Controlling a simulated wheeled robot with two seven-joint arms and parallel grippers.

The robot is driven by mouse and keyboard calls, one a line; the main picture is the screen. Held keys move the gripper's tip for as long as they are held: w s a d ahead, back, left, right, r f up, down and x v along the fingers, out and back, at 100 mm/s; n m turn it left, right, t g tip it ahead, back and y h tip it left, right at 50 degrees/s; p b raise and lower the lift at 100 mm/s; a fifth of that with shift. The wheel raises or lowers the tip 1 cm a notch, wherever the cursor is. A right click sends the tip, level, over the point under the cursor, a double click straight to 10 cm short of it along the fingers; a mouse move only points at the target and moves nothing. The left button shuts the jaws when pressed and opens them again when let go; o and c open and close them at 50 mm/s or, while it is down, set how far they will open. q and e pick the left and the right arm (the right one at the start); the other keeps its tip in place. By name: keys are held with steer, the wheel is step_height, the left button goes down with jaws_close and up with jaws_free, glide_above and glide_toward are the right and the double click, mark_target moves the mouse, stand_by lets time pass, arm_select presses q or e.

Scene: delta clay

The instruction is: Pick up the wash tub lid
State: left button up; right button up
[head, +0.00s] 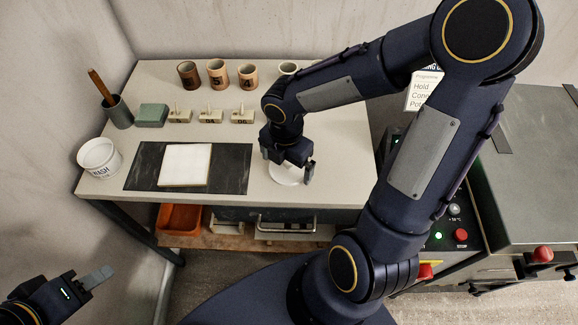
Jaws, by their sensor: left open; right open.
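The wash tub (99,158) is a white round tub marked WASH at the left end of the table. A white round disc, which looks like the wash tub lid (288,177), lies on the table right of the dark mat. My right gripper (301,174) is over this disc, pointing down and open; it hides part of the disc. I cannot tell whether the fingers touch it. My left gripper (104,275) is open and empty at the lower left, off the table.
A dark mat (235,169) carries a white square slab (186,165). Behind are several numbered cups (217,74), small stamp blocks (211,116), a green block (151,115) and a dark pot (119,112). A control panel (447,236) stands at right.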

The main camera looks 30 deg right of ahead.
steer(key=shift+f, duration=0.25)
steer(key=c, duration=0.8)
steer(key=shift+r, duration=0.2)
